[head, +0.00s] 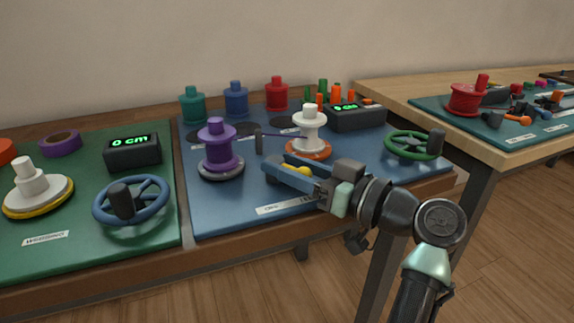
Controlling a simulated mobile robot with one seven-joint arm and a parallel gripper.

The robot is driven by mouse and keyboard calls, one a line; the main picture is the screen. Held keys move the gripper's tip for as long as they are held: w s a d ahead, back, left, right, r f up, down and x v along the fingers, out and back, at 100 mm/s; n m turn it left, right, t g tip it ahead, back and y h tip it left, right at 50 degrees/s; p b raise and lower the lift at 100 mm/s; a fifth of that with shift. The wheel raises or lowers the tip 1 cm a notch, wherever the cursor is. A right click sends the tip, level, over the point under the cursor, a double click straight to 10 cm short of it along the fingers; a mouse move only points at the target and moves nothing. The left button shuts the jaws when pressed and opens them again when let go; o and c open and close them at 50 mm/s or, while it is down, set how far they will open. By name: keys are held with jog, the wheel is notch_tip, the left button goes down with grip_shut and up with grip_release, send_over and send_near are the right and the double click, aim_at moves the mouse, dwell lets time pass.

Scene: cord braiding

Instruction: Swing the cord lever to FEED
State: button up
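A small yellow part (300,171), possibly the cord lever's knob, shows on the blue mat just beside my gripper's fingers. My gripper (282,172) reaches in from the right, low over the front of that mat, and hides much of what is under it. I cannot tell whether it touches the yellow part or how far its fingers are apart. No FEED marking is readable; a white label (288,205) lies on the mat's front edge, partly behind my gripper. A purple spool (218,147) stands to the left, and a thin purple cord (285,134) runs to the white spool (310,130).
A black post (259,142) stands by the cord. A green handwheel (413,146) and a display reading 0 cm (356,116) are at the right. Teal, blue and red spools line the back. A green mat (90,245) with a blue handwheel (132,200) lies left.

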jog(key=shift+o, duration=0.3)
jog(key=shift+s+d+r, duration=0.1)
jog(key=shift+s+d, duration=0.2)
jog(key=shift+s, duration=0.05)
jog(key=p+v, duration=0.3)
jog(key=v, duration=0.9)
